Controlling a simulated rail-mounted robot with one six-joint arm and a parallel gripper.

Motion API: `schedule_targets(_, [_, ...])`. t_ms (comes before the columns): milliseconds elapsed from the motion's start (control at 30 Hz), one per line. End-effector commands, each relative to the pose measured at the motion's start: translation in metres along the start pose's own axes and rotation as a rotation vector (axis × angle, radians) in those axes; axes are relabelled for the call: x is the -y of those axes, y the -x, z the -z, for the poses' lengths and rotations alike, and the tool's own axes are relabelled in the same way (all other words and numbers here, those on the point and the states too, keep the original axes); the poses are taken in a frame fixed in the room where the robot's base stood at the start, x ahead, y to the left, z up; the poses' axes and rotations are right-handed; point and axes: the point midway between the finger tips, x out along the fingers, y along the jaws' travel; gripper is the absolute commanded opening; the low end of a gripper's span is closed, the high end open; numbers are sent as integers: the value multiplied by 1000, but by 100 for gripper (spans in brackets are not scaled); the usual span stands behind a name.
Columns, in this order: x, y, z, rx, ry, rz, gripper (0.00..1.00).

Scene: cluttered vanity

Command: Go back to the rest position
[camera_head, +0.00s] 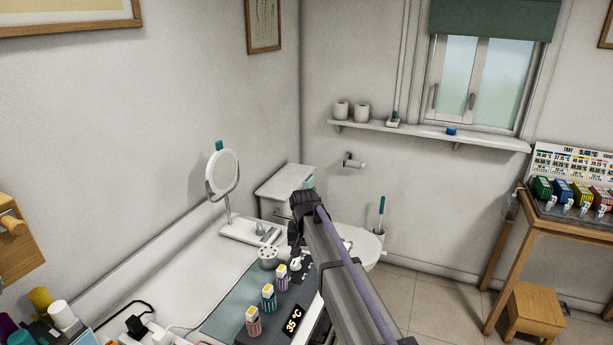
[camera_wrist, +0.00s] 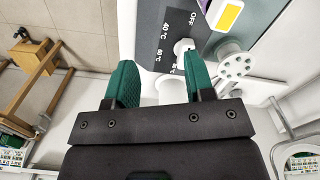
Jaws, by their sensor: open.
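My gripper (camera_head: 296,242) is at the far end of my arm, over the far end of the dark control panel (camera_head: 276,318) on the vanity. In the wrist view its two green fingers (camera_wrist: 158,78) are apart, with nothing held between them. A white knob (camera_wrist: 183,47) on the panel shows just beyond the fingers, close to the right one. Panel marks including OFF and 40 °C show around it. In the head view the knob (camera_head: 295,264) is just below the gripper, and the panel's display reads 35 °C. Whether a finger touches the knob I cannot tell.
A round white holder with holes (camera_head: 268,257) and a mirror (camera_head: 222,174) stand beyond. Cups (camera_head: 62,317) crowd the near left. A wooden table (camera_head: 570,228) and stool (camera_head: 536,312) are at right; floor between is clear.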

Motion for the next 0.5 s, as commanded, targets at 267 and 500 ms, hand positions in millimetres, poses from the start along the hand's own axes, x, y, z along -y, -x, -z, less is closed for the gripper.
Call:
schedule_targets(267, [-150,0,-231,0,101,-1,49])
schedule_targets(500, [-199,0,-284,0,0,-1,49])
